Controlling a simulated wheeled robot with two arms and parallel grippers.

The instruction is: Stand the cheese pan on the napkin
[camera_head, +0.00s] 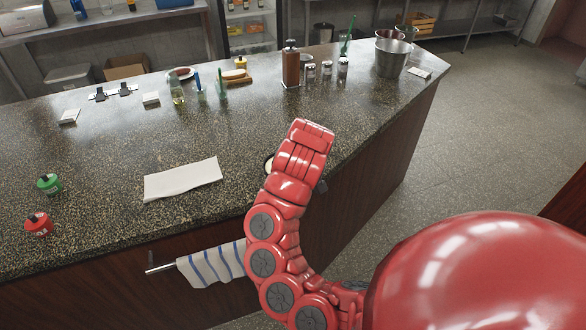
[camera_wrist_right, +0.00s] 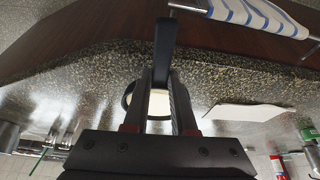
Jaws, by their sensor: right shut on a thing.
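The white napkin (camera_head: 182,179) lies flat on the dark speckled counter (camera_head: 120,215), left of my right arm; it also shows in the right wrist view (camera_wrist_right: 245,112). My right gripper (camera_wrist_right: 160,78) is shut on the pan's handle. Whether the pan touches the counter is unclear. My left gripper is out of view.
A green jar (camera_head: 48,184) and a red jar (camera_head: 38,225) stand at the left. Bottles, shakers, a wooden mill (camera_head: 291,68) and a metal pot (camera_head: 392,60) stand farther back. A striped towel (camera_head: 213,265) hangs on the front rail. Counter around the napkin is clear.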

